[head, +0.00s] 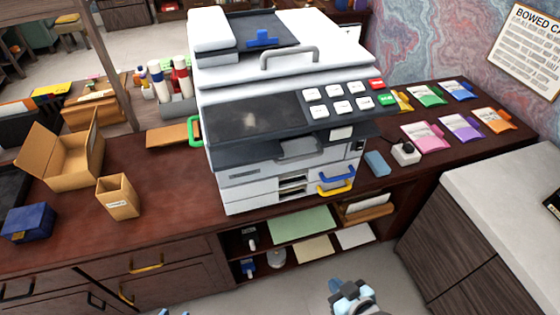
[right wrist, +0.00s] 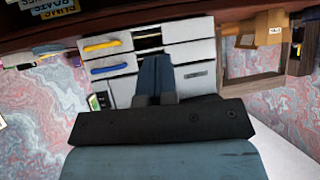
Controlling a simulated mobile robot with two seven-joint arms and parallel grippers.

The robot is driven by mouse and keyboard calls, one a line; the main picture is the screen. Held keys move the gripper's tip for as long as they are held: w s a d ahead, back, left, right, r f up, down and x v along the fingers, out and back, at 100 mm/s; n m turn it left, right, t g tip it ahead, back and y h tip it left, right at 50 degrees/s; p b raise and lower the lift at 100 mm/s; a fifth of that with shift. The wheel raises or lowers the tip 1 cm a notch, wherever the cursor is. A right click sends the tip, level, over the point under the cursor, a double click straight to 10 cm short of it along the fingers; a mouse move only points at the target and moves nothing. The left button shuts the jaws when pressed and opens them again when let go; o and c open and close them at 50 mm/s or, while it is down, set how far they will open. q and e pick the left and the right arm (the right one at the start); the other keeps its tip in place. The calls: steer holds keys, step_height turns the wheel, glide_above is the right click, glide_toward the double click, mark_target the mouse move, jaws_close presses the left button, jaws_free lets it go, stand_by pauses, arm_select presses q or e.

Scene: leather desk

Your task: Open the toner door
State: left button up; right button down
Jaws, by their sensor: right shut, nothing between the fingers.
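The white and dark grey copier (head: 240,180) stands on the leather-brown desk. Its front has a blue handle (head: 337,172) above a yellow handle (head: 337,188) at the lower right, and a green handle (head: 195,131) is on its left side. I cannot tell which panel is the toner door; the front panels look closed. My right gripper (head: 350,297) is shut and empty, low in front of the desk, apart from the copier. In the right wrist view, its fingers (right wrist: 155,78) point toward the upside-down copier front (right wrist: 195,52). Only bits of my left gripper (head: 172,312) show at the bottom edge.
Coloured packets (head: 460,127) and a white block (head: 405,153) lie right of the copier. Cardboard boxes (head: 75,165) and a blue box (head: 28,222) stand left. An open shelf (head: 300,225) is below. A white-topped cabinet (head: 500,200) bounds the right.

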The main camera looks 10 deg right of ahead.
steer(key=c, duration=1.5)
jaws_free()
steer(key=shift+w, duration=0.1)
steer(key=shift+c, duration=0.2)
steer(key=o, duration=0.4)
steer(key=w+n, duration=0.1)
steer(key=w+r+n+t+b, duration=0.1)
steer(key=w, duration=0.1)
steer(key=w+d+n, duration=0.1)
steer(key=shift+w+r+n+t, duration=0.2)
steer(key=shift+r+n+t, duration=0.05)
steer(key=shift+n+t, duration=0.05)
steer(key=shift+o, duration=0.2)
steer(key=n+t+y+b, duration=0.3)
steer(key=n+t+y, duration=0.25)
steer(key=n, duration=1.25)
glide_toward(301, 156)
steer(key=shift+g+y, duration=0.25)
steer(key=shift+y, duration=0.1)
steer(key=x, duration=0.2)
steer(key=p+x, duration=0.1)
steer(key=x, duration=0.2)
steer(key=p+x, duration=0.1)
steer(key=x, duration=0.2)
steer(key=shift+w+f, duration=0.2)
steer(key=shift+w, duration=0.05)
steer(key=shift+x, duration=0.75)
steer(key=shift+f, duration=0.1)
jaws_close()
